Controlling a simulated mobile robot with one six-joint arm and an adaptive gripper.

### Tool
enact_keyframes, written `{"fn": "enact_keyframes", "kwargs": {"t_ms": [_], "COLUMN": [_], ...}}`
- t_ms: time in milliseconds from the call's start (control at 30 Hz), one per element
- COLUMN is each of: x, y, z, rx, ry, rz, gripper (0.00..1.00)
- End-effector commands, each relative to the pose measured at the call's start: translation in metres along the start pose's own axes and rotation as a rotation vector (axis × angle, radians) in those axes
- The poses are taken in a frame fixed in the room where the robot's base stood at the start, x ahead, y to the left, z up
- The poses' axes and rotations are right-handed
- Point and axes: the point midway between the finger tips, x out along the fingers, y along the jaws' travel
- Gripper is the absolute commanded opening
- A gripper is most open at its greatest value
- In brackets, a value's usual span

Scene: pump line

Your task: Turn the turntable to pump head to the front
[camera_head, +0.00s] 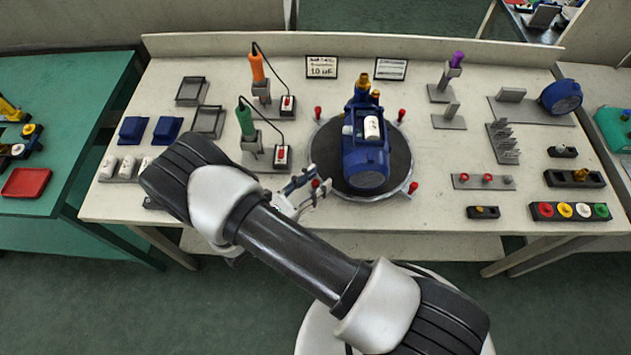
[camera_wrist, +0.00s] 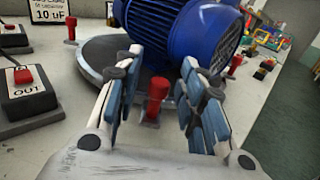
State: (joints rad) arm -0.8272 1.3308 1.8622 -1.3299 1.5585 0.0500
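The turntable (camera_head: 401,153) is a dark round disc with a pale rim and several red knobs around its edge. A blue pump with a ribbed motor (camera_head: 366,170) lies on it. The motor end faces the front; the narrower pump head (camera_head: 362,88), with brass fittings, points to the back. My gripper (camera_head: 308,187) is low at the turntable's front left edge. In the wrist view its two fingers are apart, with a red knob (camera_wrist: 157,92) seen in the gap between them. I cannot tell whether either finger touches the knob. The blue motor (camera_wrist: 185,35) is just behind it.
Left of the turntable are a green screwdriver (camera_head: 245,118) and an orange one (camera_head: 257,66) on stands, with switch boxes (camera_head: 282,155). The bench's front strip is mostly clear.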

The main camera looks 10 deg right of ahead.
Motion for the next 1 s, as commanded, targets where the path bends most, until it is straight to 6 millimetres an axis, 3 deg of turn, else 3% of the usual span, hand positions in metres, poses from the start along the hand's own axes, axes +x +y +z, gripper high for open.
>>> {"fn": "enact_keyframes", "kwargs": {"t_ms": [300, 867, 1000], "x": [0.0035, 0.0032, 0.0032], "y": [-0.0002, -0.0002, -0.0002], "z": [0.0001, 0.0000, 0.0000], "rx": [0.000, 0.000, 0.000], "ry": [0.000, 0.000, 0.000], "rz": [0.000, 0.000, 0.000], "gripper": [0.36, 0.00, 0.00]}}
